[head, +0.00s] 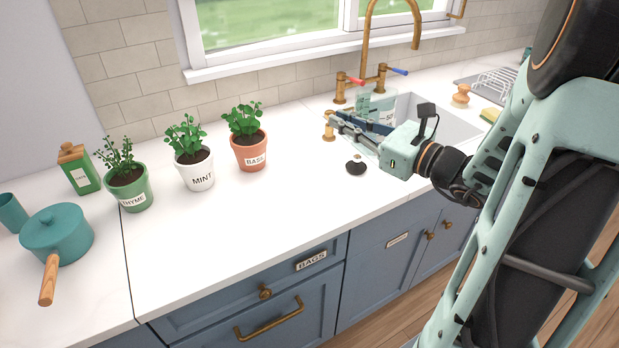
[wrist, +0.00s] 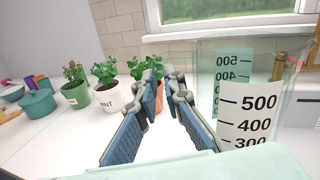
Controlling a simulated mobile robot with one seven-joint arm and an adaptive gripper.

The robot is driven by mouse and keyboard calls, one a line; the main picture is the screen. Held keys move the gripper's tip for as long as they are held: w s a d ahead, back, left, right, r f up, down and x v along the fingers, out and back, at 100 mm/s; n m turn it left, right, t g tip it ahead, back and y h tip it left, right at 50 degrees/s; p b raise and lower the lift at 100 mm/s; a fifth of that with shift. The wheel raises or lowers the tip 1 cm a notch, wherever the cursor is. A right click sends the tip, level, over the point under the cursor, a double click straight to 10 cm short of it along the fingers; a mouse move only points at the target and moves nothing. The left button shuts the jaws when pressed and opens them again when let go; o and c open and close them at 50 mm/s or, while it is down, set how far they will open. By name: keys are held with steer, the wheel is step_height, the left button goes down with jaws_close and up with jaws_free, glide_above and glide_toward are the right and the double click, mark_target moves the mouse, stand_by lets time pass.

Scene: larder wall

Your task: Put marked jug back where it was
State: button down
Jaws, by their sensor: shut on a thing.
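The marked jug (head: 387,116) is clear, with a white scale and black numbers. In the head view it shows beside and partly behind my gripper (head: 338,122), by the sink's left end. In the wrist view the jug (wrist: 247,112) stands large and upright at the right, with 500, 400 and 300 readable. My gripper (wrist: 166,88) has its blue-padded fingers close together just left of the jug's body, shut on the jug. The gripped part is hard to make out, and I cannot tell whether the jug's base touches the counter.
Thyme (head: 127,190), mint (head: 196,172) and basil (head: 250,153) pots line the back of the counter. A black plug (head: 355,166) lies near the sink (head: 432,121). A brass tap (head: 368,40) rises behind. A teal pan (head: 58,234) stands left. The front middle counter is clear.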

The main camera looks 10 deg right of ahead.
steer(key=shift+s+a+r, duration=0.1)
steer(key=shift+a, duration=0.2)
steer(key=w+a+f, duration=0.3)
steer(key=f, duration=0.1)
steer(key=w+a+f+b, duration=0.1)
steer(key=w+a+f, duration=0.2)
steer(key=f, duration=0.1)
steer(key=w+a+f, duration=0.3)
steer(key=w+f, duration=0.1)
steer(key=f, duration=0.1)
steer(key=shift+w+a+b, duration=0.1)
steer(key=shift+b, duration=0.25)
